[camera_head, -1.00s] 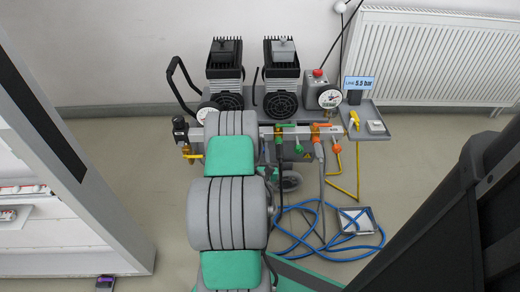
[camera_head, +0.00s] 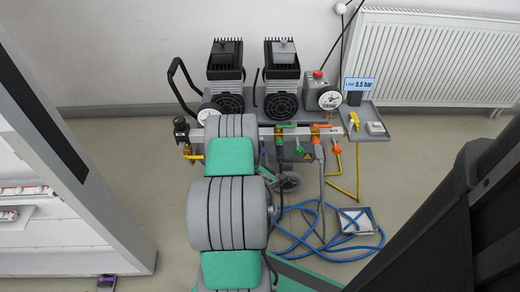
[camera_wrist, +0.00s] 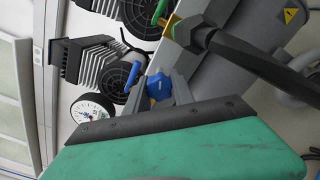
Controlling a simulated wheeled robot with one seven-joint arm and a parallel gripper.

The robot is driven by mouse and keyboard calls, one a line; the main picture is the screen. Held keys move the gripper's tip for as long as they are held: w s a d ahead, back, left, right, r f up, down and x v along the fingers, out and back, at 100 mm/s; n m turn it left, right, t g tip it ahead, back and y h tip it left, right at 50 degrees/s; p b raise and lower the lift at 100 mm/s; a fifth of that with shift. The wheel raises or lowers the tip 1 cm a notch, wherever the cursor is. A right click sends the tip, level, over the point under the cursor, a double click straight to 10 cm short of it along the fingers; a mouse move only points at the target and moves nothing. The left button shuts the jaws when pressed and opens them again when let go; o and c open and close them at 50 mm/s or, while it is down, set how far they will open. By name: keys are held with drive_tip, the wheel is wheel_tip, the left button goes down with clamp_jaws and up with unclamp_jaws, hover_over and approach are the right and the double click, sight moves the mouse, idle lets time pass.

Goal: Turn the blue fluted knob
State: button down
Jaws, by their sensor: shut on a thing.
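The blue fluted knob (camera_wrist: 158,87) shows in the wrist view, between the grey fingers of my gripper (camera_wrist: 159,80). My gripper is shut on it. In the head view my own arm hides the knob and my gripper. A round white gauge (camera_wrist: 93,113) is close to the left of the knob in the wrist view. It also shows in the head view (camera_head: 208,113), left of my arm. A second gauge (camera_head: 330,99) faces forward at the right of the compressor unit. A sign reading 5.5 bar (camera_head: 358,84) stands beside it.
Two black motors (camera_head: 225,75) stand behind the grey manifold. Green and orange valve handles (camera_head: 318,127) sit right of my arm. A blue hose (camera_head: 300,240) lies coiled on the floor near a small tray (camera_head: 358,212). A radiator (camera_head: 440,60) is on the wall.

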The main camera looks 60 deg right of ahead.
drive_tip(key=m+p, duration=0.1)
drive_tip(key=m, duration=0.3)
drive_tip(key=shift+r+m, duration=0.15)
drive_tip(key=shift+m, duration=0.15)
drive_tip(key=shift+m+p, duration=0.55)
drive_tip(key=shift+m, duration=1.45)
drive_tip(key=c, duration=1.1)
unclamp_jaws()
drive_tip(key=shift+p+v, duration=0.4)
drive_tip(key=shift+v, duration=3.5)
